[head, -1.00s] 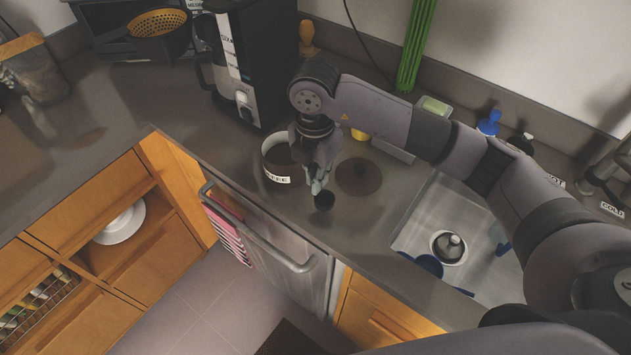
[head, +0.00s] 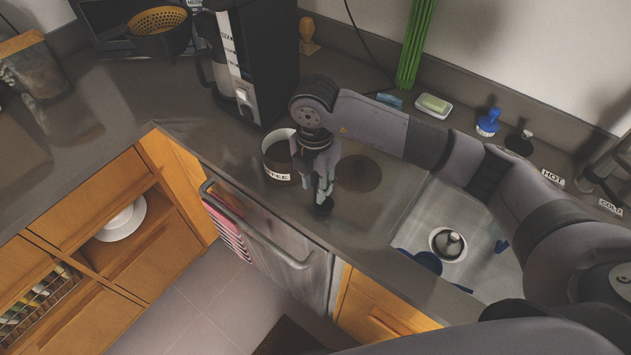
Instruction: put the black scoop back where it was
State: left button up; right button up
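The black scoop (head: 324,207) is at the fingertips of my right gripper (head: 324,190), over the counter near its front edge. The gripper points down and looks shut on the scoop; its fingers hide the scoop's handle. An open, pale coffee canister (head: 278,175) with a label stands just left of the gripper, its right side partly hidden by the gripper. A round dark lid (head: 360,174) lies flat on the counter to the right of the gripper. I cannot tell whether the scoop touches the counter. My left gripper is not in view.
A coffee maker (head: 262,65) stands behind the canister. The sink (head: 415,225) is to the right, with blue items at its edge. A soap dish (head: 433,106) and a blue brush (head: 488,122) are at the back. The dishwasher handle (head: 255,232) juts out below the counter.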

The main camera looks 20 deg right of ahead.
jog(key=shift+r, duration=0.2)
jog(key=shift+w+r, duration=0.1)
jog(key=shift+r, duration=0.1)
notch_tip(320, 180, up, 10)
jog(key=shift+f+b, duration=0.1)
jog(key=shift+b, duration=1.1)
jog(key=shift+r, duration=0.85)
